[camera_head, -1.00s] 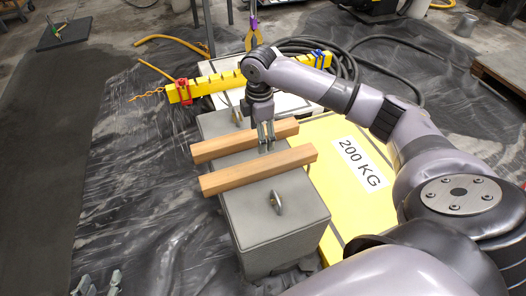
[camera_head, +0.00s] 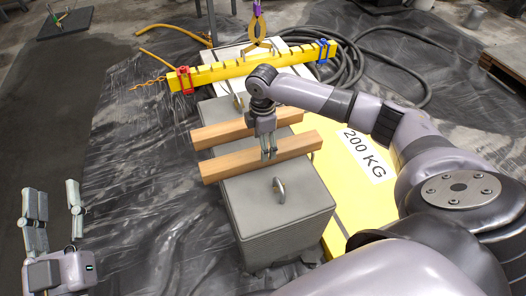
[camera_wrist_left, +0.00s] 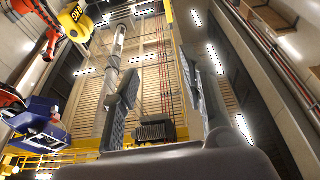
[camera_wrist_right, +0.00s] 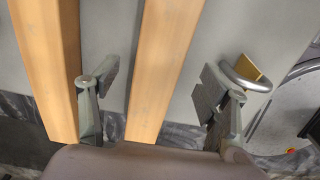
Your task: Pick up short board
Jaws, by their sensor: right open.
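Two wooden boards lie side by side across a grey concrete block (camera_head: 275,215): a near board (camera_head: 230,165) and a far board (camera_head: 215,135). I cannot tell which is shorter. My right gripper (camera_head: 268,155) is over the near board, pointing down. In the right wrist view its open fingers (camera_wrist_right: 155,100) stand on either side of the near board (camera_wrist_right: 165,50), apart from it; the far board (camera_wrist_right: 48,60) lies outside the left finger. My left gripper (camera_head: 51,188) is open, empty and pointing up at the lower left. The left wrist view shows its spread fingers (camera_wrist_left: 160,95) against the ceiling.
A metal lifting loop (camera_head: 279,188) stands on the block near the near board; it is close to the right finger in the right wrist view (camera_wrist_right: 245,75). A yellow 200 KG block (camera_head: 340,195) is at right. Black sheeting (camera_head: 140,160) covers the floor.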

